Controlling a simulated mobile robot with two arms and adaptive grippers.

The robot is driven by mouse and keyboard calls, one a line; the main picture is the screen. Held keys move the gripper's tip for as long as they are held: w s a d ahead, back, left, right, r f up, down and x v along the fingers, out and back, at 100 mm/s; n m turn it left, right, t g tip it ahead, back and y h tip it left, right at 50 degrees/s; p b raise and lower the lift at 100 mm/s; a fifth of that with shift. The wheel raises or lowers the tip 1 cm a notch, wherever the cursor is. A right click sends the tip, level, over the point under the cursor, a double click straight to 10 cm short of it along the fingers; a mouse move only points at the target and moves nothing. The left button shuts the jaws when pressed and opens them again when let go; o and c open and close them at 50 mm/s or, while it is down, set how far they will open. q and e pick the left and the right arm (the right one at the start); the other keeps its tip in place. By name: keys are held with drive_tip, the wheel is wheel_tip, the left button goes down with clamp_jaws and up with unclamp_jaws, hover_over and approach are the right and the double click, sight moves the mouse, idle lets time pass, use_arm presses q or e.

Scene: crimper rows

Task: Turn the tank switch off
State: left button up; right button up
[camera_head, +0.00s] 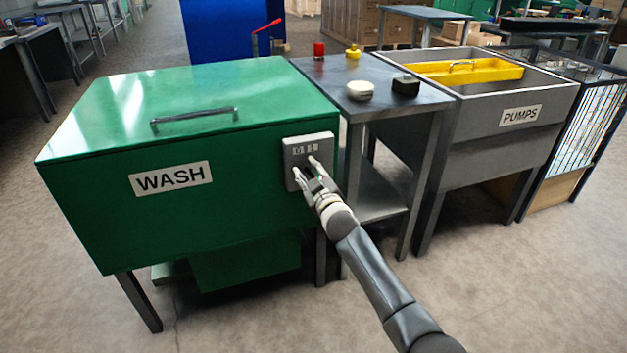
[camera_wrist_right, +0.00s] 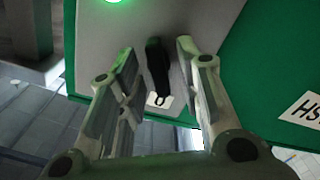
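The green wash tank (camera_head: 105,215) stands at the left in the head view, with a grey switch box (camera_head: 293,147) on its front right corner. In the right wrist view the grey panel (camera_wrist_right: 220,18) carries a black switch lever (camera_wrist_right: 157,68) and a lit green lamp (camera_wrist_right: 115,2). A white label with a dark mark shows at the lever's lower end. My right gripper (camera_head: 306,169) is at the box. Its fingers are open on either side of the lever, with a visible gap on both sides. My left gripper is not in view.
A grey table (camera_head: 385,104) with red, yellow, white and black items stands right of the tank. Beyond it are a sink marked PUMPS (camera_head: 470,128) and a wire-sided rack (camera_head: 585,125). The floor in front is clear.

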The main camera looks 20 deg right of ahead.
drive_tip(key=s, duration=1.2)
drive_tip(key=shift+d, duration=0.2)
drive_tip(key=shift+f, duration=0.1)
